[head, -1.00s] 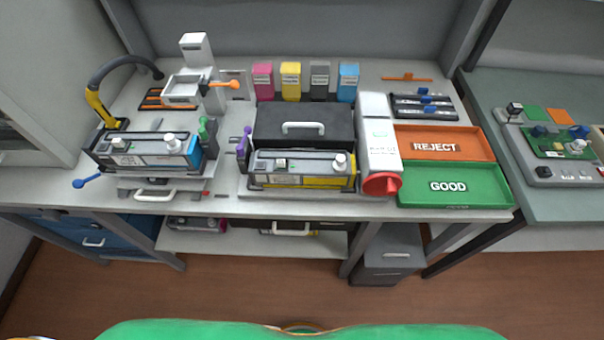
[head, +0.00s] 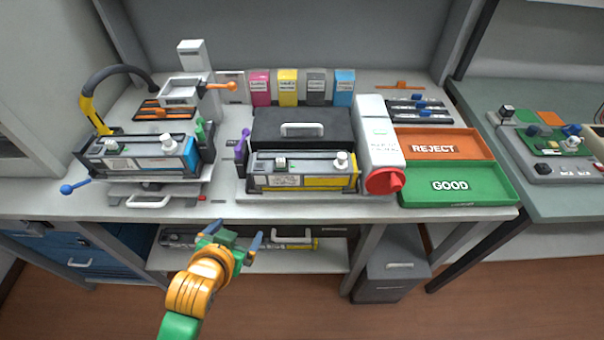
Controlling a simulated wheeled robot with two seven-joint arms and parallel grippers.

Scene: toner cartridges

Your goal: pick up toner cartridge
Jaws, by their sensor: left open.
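A black and grey toner cartridge with a blue end (head: 145,158) sits in a fixture at the left of the bench. A second toner cartridge with a yellow label (head: 302,173) sits in a fixture at the bench's middle. Other cartridge-like items (head: 178,242), partly hidden, lie on the shelf below the bench. My left gripper (head: 240,240) is open and empty, with its two blue-grey fingers apart. It shows in front of the lower shelf, below the bench's front edge. My right gripper is not in view.
A green GOOD tray (head: 490,196) and an orange REJECT tray (head: 475,146) are at the right. A white unit with a red funnel (head: 384,180) stands beside them. Several coloured toner boxes (head: 288,87) line the back. The bench's front edge (head: 300,213) overhangs the shelf.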

